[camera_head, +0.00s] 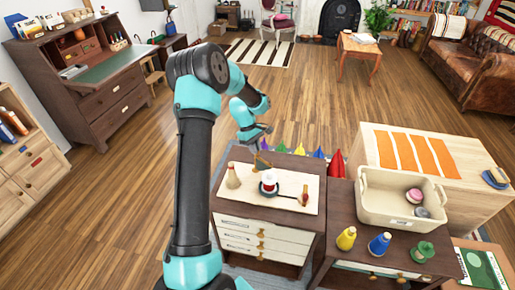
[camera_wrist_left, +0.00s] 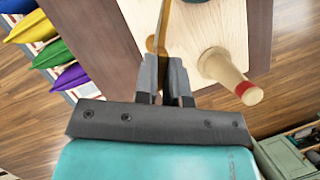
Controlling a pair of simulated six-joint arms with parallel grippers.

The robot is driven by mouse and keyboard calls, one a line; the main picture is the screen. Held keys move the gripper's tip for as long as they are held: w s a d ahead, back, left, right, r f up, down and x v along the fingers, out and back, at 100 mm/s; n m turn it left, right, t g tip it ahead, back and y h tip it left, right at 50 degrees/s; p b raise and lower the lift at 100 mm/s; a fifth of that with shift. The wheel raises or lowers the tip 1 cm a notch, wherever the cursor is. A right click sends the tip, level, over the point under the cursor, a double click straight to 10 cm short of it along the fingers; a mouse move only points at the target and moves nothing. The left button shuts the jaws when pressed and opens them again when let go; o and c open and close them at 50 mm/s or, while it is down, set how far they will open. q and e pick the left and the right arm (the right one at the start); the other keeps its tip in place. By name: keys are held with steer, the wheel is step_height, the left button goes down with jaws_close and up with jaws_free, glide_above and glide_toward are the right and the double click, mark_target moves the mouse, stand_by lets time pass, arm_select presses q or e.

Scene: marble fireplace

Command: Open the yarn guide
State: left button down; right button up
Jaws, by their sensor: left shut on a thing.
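The yarn guide is a thin brass-coloured piece (camera_head: 263,160) at the far edge of the cream mat (camera_head: 245,203) on the dark wooden cabinet. My left gripper (camera_head: 262,143) reaches it from the far side, above the cabinet's back edge. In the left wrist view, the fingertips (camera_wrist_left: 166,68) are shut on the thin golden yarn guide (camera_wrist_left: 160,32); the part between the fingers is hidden. A red and white spool (camera_head: 269,178) on a dark base stands just in front of the guide. My right gripper is not in view.
Coloured cones (camera_head: 318,153) are behind the cabinet.

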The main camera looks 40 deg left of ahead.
arm_select(q)
steer(key=n+t, duration=0.1)
steer(key=n, duration=0.3)
steer(key=shift+s+t, duration=0.1)
steer(key=shift+t, duration=0.2)
steer(key=shift+y, duration=0.3)
steer(key=c, duration=1.2)
jaws_free()
steer(key=shift+r, duration=0.15)
steer(key=v, duration=1.7)
steer(key=shift+a, duration=0.25)
